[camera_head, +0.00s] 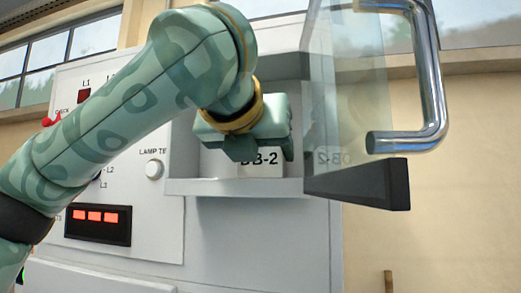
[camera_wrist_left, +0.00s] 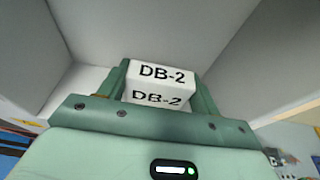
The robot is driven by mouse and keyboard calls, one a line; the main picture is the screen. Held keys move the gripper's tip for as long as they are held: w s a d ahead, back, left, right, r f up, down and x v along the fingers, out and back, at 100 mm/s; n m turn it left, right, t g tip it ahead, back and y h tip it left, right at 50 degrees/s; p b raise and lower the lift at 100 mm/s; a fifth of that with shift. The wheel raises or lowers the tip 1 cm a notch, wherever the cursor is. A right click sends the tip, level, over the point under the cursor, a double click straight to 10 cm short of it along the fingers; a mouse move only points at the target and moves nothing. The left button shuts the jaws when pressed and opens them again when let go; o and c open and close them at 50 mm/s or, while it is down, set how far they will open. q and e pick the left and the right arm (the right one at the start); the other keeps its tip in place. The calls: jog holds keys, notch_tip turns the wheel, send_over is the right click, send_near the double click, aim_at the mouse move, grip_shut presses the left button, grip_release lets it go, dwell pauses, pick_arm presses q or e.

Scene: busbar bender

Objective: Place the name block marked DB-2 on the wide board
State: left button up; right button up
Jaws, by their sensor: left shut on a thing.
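The white name block (camera_head: 262,169) reads DB-2 in black, its upper part hidden behind my left gripper (camera_head: 262,150). In the left wrist view the block (camera_wrist_left: 160,86) shows the DB-2 lettering on two faces. My left gripper (camera_wrist_left: 160,97) is shut on it, one finger on each side. The block is within a pale grey recess of the cabinet, just above or at its ledge (camera_head: 235,187); I cannot tell whether it touches. I cannot make out which surface is the wide board. My right gripper is not in view.
A clear door (camera_head: 345,90) with a chrome handle (camera_head: 428,75) stands open at the recess's right side, a dark bar (camera_head: 360,184) below it. Left of the recess, a panel has a round white button (camera_head: 154,169) and a red display (camera_head: 97,217).

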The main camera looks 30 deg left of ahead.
pick_arm(q)
jog(key=o, duration=1)
jog(key=shift+f, duration=0.1)
jog(key=shift+s+d+r, duration=0.1)
jog(key=shift+s+r, duration=0.15)
jog(key=b+v, duration=0.1)
jog(key=v, duration=1)
jog(key=shift+s, duration=0.3)
jog(key=shift+d, duration=0.15)
